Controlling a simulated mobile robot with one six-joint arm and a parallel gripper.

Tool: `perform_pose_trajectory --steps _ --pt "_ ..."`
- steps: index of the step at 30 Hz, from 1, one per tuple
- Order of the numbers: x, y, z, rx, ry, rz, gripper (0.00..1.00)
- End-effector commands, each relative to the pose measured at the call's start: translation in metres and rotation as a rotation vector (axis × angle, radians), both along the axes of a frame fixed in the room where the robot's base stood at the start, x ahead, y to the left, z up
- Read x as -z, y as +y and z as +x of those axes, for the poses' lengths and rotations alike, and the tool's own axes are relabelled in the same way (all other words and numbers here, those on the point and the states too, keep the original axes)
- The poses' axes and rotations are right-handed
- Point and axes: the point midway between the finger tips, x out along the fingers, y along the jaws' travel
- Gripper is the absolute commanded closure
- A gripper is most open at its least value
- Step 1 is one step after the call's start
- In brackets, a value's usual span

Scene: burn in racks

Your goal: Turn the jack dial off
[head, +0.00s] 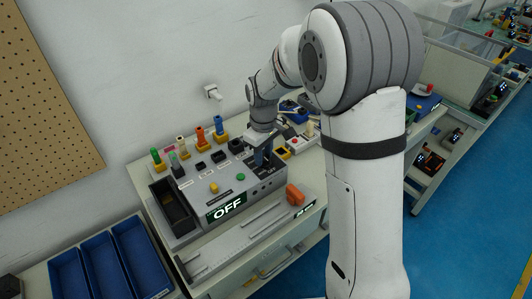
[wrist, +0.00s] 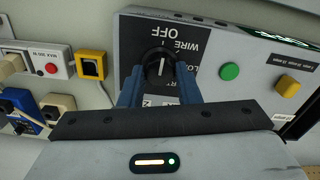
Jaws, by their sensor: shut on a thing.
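The black round jack dial (wrist: 158,63) sits on the panel of the grey test box in the wrist view, with a pale mark line on its knob. Labels around it include OFF and WIRE, and others are partly hidden by a finger. My gripper (wrist: 159,80) has its two blue fingers on either side of the knob, shut on it. In the head view my gripper (head: 261,158) points down at the right part of the grey box (head: 215,186), and the dial is hidden there.
A green button (wrist: 229,71) and a yellow button (wrist: 287,86) are beside the dial. Several coloured plugs (head: 200,134) stand behind the box. An orange handle (head: 295,194) lies in front, and blue bins (head: 140,255) stand at the left.

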Motion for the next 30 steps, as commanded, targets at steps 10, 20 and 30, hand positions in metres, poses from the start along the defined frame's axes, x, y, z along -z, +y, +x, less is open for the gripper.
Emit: perform_pose_trajectory --steps 10,20,30 --pt "0.0026 -0.0035 -0.0021 -0.043 0.01 -0.006 0.93" --pt "0.0026 -0.004 -0.0019 -0.042 0.009 -0.007 0.68" --pt "0.001 -0.0023 -0.0005 -0.041 0.003 -0.003 0.48"
